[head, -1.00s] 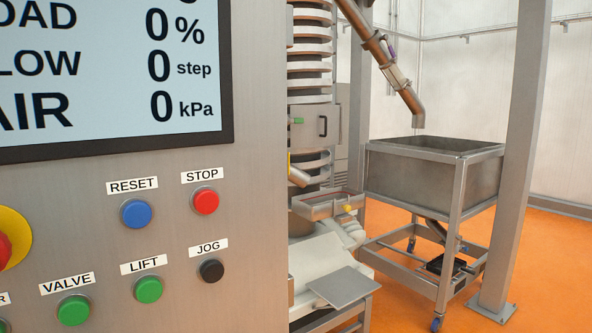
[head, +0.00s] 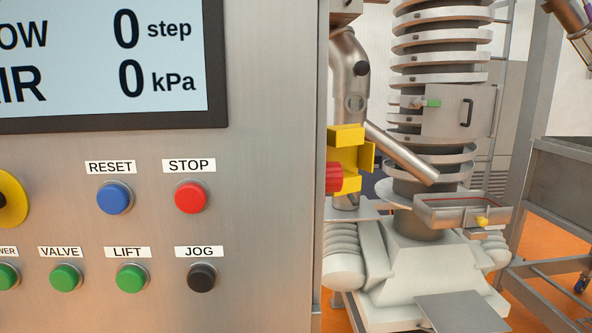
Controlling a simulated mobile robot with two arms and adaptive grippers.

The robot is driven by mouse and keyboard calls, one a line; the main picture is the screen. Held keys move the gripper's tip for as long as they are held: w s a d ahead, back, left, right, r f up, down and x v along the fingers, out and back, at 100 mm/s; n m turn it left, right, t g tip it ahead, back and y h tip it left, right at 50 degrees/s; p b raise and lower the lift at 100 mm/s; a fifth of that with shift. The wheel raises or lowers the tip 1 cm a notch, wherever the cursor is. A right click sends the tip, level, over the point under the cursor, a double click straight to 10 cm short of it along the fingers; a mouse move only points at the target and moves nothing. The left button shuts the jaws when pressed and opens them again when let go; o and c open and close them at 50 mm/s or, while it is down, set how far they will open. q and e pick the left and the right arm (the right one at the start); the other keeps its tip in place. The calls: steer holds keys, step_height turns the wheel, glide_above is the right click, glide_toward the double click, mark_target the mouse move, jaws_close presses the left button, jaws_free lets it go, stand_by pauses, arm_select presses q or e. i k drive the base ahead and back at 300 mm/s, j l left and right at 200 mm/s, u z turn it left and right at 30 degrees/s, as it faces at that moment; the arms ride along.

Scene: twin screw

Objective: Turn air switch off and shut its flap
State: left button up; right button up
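A yellow housing (head: 345,136) with a red knob (head: 333,177) shows just past the right edge of the control cabinet in the head view. It looks like the air switch, though no label on it is readable. A yellow plate (head: 368,157) stands out to the right of the knob and looks like its flap, swung open. The cabinet edge partly hides the housing, and I cannot tell the knob's setting. The cabinet screen (head: 100,60) reads 0 kPa on its lowest line.
The cabinet front (head: 265,200) fills the left half, with RESET (head: 115,197), STOP (head: 191,196), VALVE (head: 66,277), LIFT (head: 133,277) and JOG (head: 202,277) buttons. Behind it stand a spiral tower (head: 438,72) and a steel pipe (head: 400,152). A metal bin (head: 562,185) is at right.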

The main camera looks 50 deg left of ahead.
mark_target(334, 175)
steer(key=i+u, duration=0.15)
steer(key=u, duration=0.3)
steer(key=i+l+u, duration=0.15)
steer(key=u, duration=0.25)
steer(key=i+l+u, duration=0.1)
steer(key=u, duration=0.35)
steer(key=i+l+u, duration=0.1)
steer(key=l+u, duration=0.15)
steer(key=u, duration=0.2)
steer(key=l+u, duration=0.25)
steer(key=u, duration=0.2)
steer(key=i, duration=0.05)
